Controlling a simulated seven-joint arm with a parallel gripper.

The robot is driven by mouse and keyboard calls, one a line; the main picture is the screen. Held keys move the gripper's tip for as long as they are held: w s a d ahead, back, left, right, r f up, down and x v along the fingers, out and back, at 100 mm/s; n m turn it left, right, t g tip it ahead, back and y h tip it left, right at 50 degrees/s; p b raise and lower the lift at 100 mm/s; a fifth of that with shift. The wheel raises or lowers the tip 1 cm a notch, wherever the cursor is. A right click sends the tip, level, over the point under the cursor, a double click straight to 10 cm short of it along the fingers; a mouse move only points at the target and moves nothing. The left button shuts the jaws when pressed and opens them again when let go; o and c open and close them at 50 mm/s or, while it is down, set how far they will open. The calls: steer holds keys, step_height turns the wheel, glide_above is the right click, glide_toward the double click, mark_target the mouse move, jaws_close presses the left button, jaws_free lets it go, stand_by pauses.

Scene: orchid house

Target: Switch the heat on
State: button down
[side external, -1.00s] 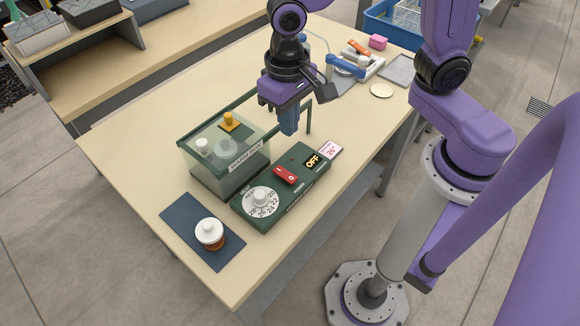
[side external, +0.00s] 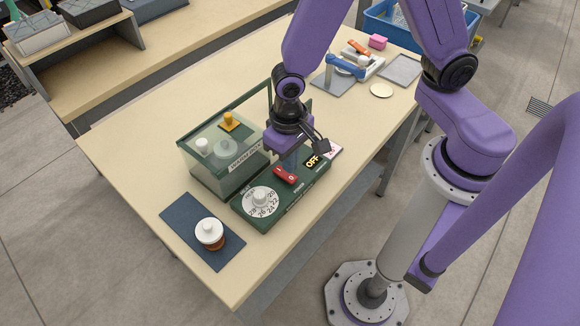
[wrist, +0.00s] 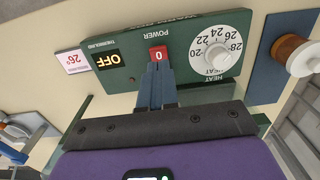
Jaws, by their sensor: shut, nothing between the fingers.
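The green control box (side external: 305,185) carries a white heat dial (side external: 261,201), a red power switch (side external: 286,175) and a black display reading OFF (side external: 312,161). In the wrist view the red switch (wrist: 158,54) shows a 0, beside the OFF display (wrist: 108,61) and the dial (wrist: 220,55). My gripper (side external: 289,163) points down at the red switch, fingers shut and empty. In the wrist view its fingertips (wrist: 157,68) are right at the switch's edge and hide part of it. I cannot tell whether they touch it.
A card (side external: 334,151) reading 26° lies at the box's far end.

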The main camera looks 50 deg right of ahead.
mark_target(290, 178)
steer(key=shift+f, duration=1.45)
steer(key=shift+s+f, duration=0.15)
steer(key=shift+f, duration=0.05)
steer(key=shift+w+r, duration=0.3)
steer(key=shift+w, duration=0.5)
step_height(290, 178, up, 14)
steer(key=s, duration=0.3)
steer(key=shift+f, duration=0.15)
